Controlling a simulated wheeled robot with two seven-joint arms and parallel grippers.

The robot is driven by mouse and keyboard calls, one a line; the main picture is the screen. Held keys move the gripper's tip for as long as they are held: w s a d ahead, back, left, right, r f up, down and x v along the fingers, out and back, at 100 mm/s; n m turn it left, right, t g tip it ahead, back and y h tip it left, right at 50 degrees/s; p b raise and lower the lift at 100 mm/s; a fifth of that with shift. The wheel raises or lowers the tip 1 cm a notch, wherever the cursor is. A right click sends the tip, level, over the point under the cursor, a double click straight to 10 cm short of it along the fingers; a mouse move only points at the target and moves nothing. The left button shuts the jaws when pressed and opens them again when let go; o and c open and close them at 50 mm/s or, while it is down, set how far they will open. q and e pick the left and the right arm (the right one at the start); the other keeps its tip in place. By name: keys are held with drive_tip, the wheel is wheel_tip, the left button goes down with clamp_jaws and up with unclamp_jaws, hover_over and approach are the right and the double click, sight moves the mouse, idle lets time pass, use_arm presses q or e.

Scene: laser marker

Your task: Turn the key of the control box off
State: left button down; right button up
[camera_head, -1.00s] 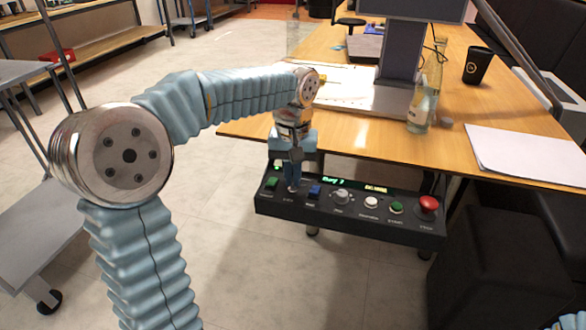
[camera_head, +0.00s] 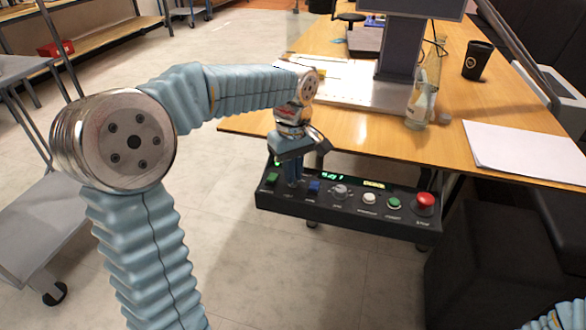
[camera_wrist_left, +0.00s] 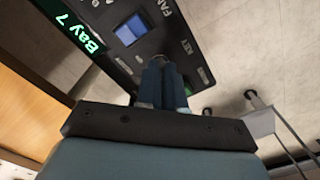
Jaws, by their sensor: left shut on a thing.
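The black control box (camera_head: 330,215) hangs at the front edge of the wooden table, and it also shows in the left wrist view (camera_wrist_left: 150,42). Its green display (camera_head: 333,176) is lit and reads "Bay 7" in the left wrist view (camera_wrist_left: 80,30). My left gripper (camera_head: 292,183) points down at the box between a green button (camera_head: 272,178) and a blue button (camera_head: 314,187). In the left wrist view its fingers (camera_wrist_left: 163,68) are closed together at the panel beside the key's label. The key itself is hidden between the fingers. My right gripper is not in view.
Further right on the panel are a grey knob (camera_head: 340,191), a white button (camera_head: 369,198), a second green button (camera_head: 394,202) and a red stop button (camera_head: 425,201). A glass bottle (camera_head: 419,105), a black cup (camera_head: 477,60) and paper (camera_head: 525,150) are on the table (camera_head: 350,130).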

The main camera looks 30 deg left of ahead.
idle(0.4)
use_arm(q)
drive_tip(key=c, duration=1.3)
unclamp_jaws()
drive_tip(key=shift+o, duration=0.2)
drive_tip(key=shift+r, duration=0.15)
wheel_tip(320, 180, up, 14)
drive_tip(key=p, duration=0.2)
drive_tip(key=shift+f, duration=0.2)
